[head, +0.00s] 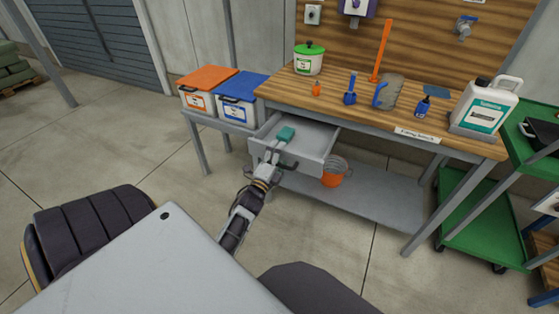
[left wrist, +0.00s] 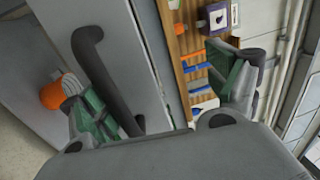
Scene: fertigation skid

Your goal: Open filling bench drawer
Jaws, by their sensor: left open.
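The filling bench drawer (head: 312,137) stands pulled out from the left part of the wooden-topped bench, its grey interior showing. A small teal item (head: 285,134) appears inside it. The drawer's dark bar handle (head: 289,166) is on its front face; in the left wrist view the handle (left wrist: 98,75) runs past the left-hand finger. My left gripper (head: 270,157) is at the drawer front, by the handle. In the left wrist view its green-padded fingers (left wrist: 165,92) are spread apart. Whether a finger touches the handle I cannot tell. My right gripper is not in view.
The bench top (head: 335,90) carries several bottles and tools. An orange bucket (head: 333,178) stands on the lower shelf (head: 370,200). Orange-lidded (head: 200,100) and blue-lidded (head: 240,112) bins stand left of the drawer. A green cart (head: 480,225) is at right. Floor before the bench is clear.

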